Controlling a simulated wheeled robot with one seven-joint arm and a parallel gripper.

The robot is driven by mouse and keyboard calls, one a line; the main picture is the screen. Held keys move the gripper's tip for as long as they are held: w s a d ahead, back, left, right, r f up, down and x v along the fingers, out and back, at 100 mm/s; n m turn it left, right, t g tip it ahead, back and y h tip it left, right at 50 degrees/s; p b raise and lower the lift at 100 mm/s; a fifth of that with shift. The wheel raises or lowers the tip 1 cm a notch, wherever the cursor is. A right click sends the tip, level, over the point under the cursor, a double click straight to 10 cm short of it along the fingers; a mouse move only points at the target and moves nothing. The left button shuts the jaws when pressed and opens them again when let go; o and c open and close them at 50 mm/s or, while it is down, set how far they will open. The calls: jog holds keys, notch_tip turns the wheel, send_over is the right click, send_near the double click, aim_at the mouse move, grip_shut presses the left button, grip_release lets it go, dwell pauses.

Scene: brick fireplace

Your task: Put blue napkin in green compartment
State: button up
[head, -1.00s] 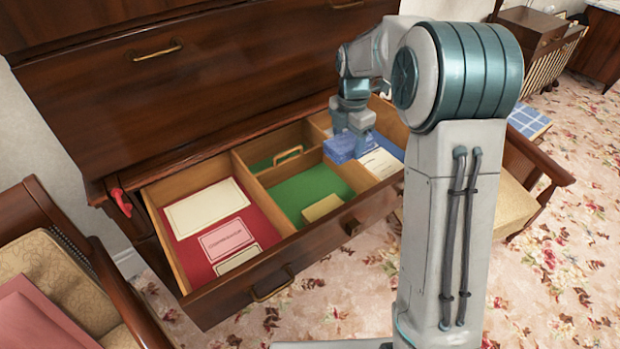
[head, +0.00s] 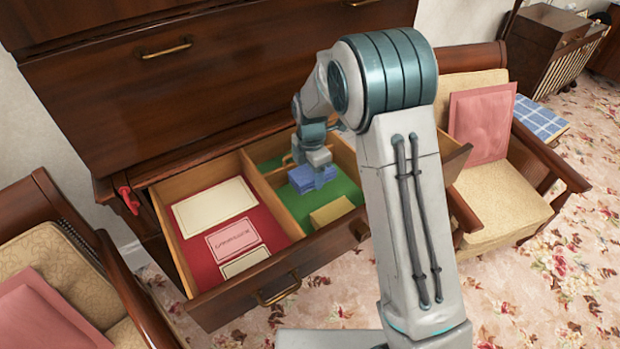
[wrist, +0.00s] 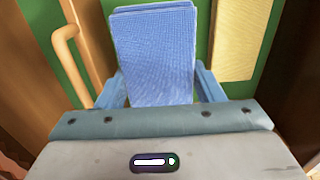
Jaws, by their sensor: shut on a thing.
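The blue napkin (head: 302,177) is a folded blue stack in the middle of the open drawer. My gripper (head: 313,182) is shut on it over the green compartment (head: 347,187). In the wrist view the napkin (wrist: 157,60) stands between my two blue fingers, with green floor visible on both sides of it. I cannot tell whether its underside touches the green floor.
A yellowish block (head: 331,211) lies at the front of the green compartment. A wooden handle (wrist: 68,50) is left of the napkin. The red compartment (head: 203,258) holds cream and pink cards. Armchairs stand on both sides of the drawer.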

aim_at(311, 180)
notch_tip(311, 180, down, 3)
jog(key=shift+f+p, duration=0.2)
jog(key=shift+p, duration=0.15)
jog(key=shift+f+b, duration=0.7)
jog(key=o, duration=1)
jog(key=shift+c, duration=0.2)
jog(key=shift+r, duration=0.1)
